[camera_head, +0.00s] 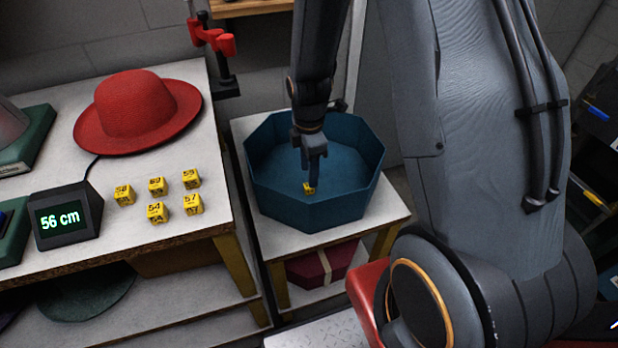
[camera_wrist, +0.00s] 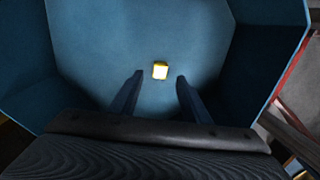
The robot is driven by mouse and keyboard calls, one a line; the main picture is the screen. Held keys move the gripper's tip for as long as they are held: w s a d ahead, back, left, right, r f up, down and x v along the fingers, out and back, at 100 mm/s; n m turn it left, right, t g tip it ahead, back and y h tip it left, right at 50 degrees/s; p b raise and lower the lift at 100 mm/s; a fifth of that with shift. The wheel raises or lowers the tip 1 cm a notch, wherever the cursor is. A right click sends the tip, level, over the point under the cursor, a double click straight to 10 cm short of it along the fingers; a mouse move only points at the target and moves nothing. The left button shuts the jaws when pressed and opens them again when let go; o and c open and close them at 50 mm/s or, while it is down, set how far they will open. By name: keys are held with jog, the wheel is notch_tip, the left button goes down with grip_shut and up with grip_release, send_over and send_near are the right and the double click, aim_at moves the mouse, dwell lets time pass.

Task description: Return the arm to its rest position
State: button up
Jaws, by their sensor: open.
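My gripper (camera_head: 315,158) points down inside the blue octagonal box (camera_head: 265,197) on a low stand. In the wrist view the two fingers of my gripper (camera_wrist: 157,85) are spread apart with nothing between them. A yellow cube (camera_head: 309,188) lies on the box floor, below my fingertips in the head view. In the wrist view the yellow cube (camera_wrist: 160,70) sits just beyond the fingertips, with a bright top face. It appears apart from the fingers.
The table (camera_head: 110,237) on the left holds a red hat (camera_head: 138,108), several yellow numbered cubes (camera_head: 157,187) and a display (camera_head: 66,216) reading 56 cm. A red clamp (camera_head: 212,40) stands at the table's back corner. A dark red box (camera_head: 320,262) lies on the shelf below.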

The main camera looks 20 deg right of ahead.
jog(key=shift+s+r, duration=0.1)
jog(key=shift+r, duration=1.55)
jog(key=s+r+m, duration=1.3)
jog(key=s+m, duration=0.1)
jog(key=m, duration=0.4)
jog(key=shift+s, duration=0.35)
